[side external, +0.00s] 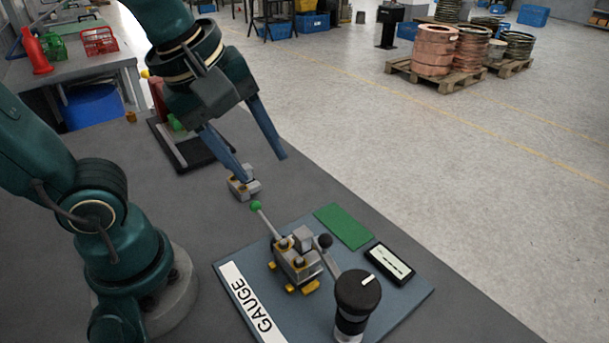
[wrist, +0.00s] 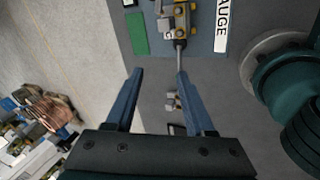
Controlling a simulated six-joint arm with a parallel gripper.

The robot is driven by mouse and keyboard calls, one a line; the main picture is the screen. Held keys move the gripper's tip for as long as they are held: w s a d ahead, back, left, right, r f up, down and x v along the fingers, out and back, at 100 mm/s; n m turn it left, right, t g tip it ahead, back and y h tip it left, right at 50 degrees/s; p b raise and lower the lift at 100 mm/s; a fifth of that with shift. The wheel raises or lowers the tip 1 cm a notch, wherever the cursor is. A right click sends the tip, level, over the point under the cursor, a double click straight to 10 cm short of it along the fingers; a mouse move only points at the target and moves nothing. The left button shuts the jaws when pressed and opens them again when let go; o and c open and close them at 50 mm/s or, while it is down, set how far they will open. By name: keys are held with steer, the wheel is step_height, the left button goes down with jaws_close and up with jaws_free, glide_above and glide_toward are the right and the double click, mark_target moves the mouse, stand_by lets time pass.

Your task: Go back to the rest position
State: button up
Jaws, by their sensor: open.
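My gripper (side external: 265,168) is open and empty, hanging above the grey table in the side view. Its two blue fingers also stand apart in the wrist view (wrist: 160,72). A small grey block with orange parts (side external: 243,183) stands on the table just below the left fingertip; it shows between the fingers in the wrist view (wrist: 171,101). The gauge plate (side external: 235,268) lies nearer the side camera. It carries a grey and orange fixture (side external: 297,261) with a green-knobbed lever and a black-knobbed lever.
The plate also bears a green pad (side external: 343,226), a black display (side external: 390,264) and a black-topped cylinder (side external: 357,296). A dark tray (side external: 200,153) lies behind my gripper. A side table (side external: 75,62) holds red and green items. Copper coils (side external: 434,50) stand on a floor pallet.

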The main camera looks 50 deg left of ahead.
steer(key=f+m, duration=0.1)
steer(key=m, duration=0.4)
steer(key=s+a+f+m, duration=0.1)
steer(key=m, duration=0.4)
steer(key=s+f+m+t, duration=0.1)
steer(key=m, duration=0.4)
steer(key=shift+s+a+f, duration=0.1)
steer(key=shift+a+f, duration=0.05)
steer(key=shift+a, duration=0.05)
stand_by(0.5)
